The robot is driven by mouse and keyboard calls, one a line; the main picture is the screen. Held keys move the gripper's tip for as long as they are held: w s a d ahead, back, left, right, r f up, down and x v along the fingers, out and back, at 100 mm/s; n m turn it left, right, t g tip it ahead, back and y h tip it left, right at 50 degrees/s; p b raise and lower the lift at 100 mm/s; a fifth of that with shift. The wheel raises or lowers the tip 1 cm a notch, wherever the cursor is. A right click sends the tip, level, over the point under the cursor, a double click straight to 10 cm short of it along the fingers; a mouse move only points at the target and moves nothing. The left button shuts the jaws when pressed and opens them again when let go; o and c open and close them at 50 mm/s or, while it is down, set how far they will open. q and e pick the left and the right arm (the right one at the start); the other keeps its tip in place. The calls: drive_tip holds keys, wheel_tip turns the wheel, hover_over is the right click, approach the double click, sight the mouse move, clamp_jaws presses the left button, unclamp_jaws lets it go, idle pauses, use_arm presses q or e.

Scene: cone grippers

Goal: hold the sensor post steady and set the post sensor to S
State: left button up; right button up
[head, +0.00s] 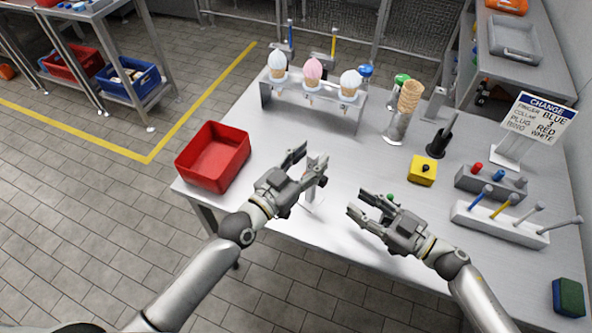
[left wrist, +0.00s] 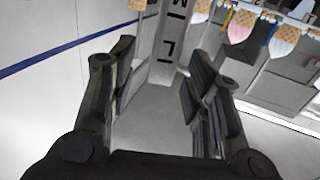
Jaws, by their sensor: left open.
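The sensor post (head: 314,190) is a pale upright post near the table's front edge. My left gripper (head: 313,160) is open, with its fingers pointing at the post's upper part. In the left wrist view the grey post (left wrist: 168,50) stands between the fingers' line, with dark marks on its face; I cannot read them surely. Clear gaps show between post and both fingers, so it is not gripped. A small brown-red part shows beside the left fingertip in the head view. My right gripper (head: 356,202) is open and empty, to the right of the post, above the table.
A red bin (head: 213,157) sits left of the post. A rack of ice-cream cones (head: 313,90) stands behind. A yellow block (head: 422,170), a tool holder (head: 500,223) and a sign (head: 540,118) are at the right. The table's front middle is mostly clear.

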sight(326, 181)
use_arm(q)
drive_tip(key=shift+x, duration=0.75)
drive_tip(key=shift+c, duration=0.4)
clamp_jaws()
use_arm(e)
drive_tip(key=shift+o, duration=0.4)
drive_tip(key=shift+s+d+r+m, duration=0.25)
drive_tip(key=shift+s+d+m, duration=0.15)
drive_tip(key=shift+d+m, duration=0.15)
drive_tip(key=x, duration=1.2)
drive_tip(key=shift+s, duration=0.1)
clamp_jaws()
